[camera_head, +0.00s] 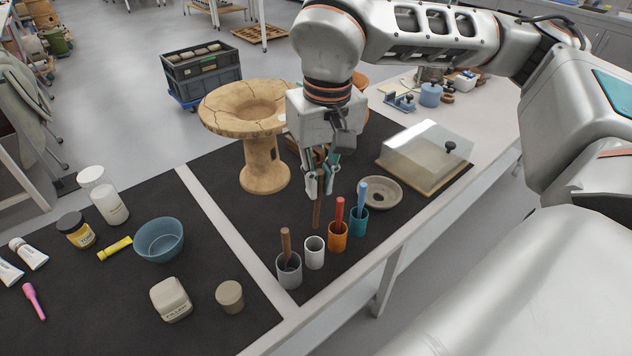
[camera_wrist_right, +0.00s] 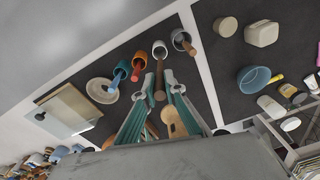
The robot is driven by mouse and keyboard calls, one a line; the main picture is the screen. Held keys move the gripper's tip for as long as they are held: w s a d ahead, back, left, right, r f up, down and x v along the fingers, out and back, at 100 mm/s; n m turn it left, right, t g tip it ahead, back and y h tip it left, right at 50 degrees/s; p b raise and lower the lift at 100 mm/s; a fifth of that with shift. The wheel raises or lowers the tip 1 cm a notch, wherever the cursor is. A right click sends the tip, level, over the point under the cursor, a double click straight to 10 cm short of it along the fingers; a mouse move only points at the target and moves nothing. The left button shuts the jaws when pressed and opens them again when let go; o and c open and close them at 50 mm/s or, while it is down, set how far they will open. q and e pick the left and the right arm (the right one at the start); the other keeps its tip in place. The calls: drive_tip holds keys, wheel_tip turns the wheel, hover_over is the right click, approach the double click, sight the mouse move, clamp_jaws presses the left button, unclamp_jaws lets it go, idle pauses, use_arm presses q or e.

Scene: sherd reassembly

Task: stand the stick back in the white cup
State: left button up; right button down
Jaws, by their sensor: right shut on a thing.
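The white cup (camera_head: 314,254) stands upright on the dark mat, between a grey cup and an orange cup. It also shows in the right wrist view (camera_wrist_right: 160,49), its mouth just beyond the stick's end. My right gripper (camera_head: 319,192) is shut on a brown stick (camera_head: 317,214), which hangs about upright below the fingers. In the right wrist view the stick (camera_wrist_right: 159,82) runs out between the fingertips. In the head view its lower end shows above the white cup's rim, apart from it. My left gripper is not in view.
The grey cup (camera_head: 289,272) holds a brown stick, the orange cup (camera_head: 338,238) a red one, the teal cup (camera_head: 358,224) a blue one. A stone-coloured dish (camera_head: 382,193), a clear-lidded case (camera_head: 428,158) and a tall wooden pedestal bowl (camera_head: 264,165) stand around the gripper.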

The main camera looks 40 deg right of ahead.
sight(318, 212)
drive_tip(key=shift+w, duration=0.2)
drive_tip(key=shift+f, duration=0.15)
drive_tip(key=shift+s+f+b, duration=0.2)
drive_tip(key=shift+f+b, duration=0.3)
drive_tip(key=shift+b, duration=0.05)
drive_tip(key=shift+f, duration=0.35)
drive_tip(key=shift+f+b, duration=0.65)
drive_tip(key=shift+b, duration=0.1)
drive_tip(key=shift+f+b, duration=0.45)
drive_tip(key=shift+f, duration=0.15)
drive_tip(key=shift+w+f, duration=0.1)
drive_tip(key=shift+f, duration=0.4)
drive_tip(key=shift+f+b, duration=0.8)
drive_tip(key=shift+f, duration=0.7)
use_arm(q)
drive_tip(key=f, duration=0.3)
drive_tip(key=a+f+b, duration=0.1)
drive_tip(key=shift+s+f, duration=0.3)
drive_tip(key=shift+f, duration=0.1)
use_arm(e)
wheel_tip(318, 212, down, 3)
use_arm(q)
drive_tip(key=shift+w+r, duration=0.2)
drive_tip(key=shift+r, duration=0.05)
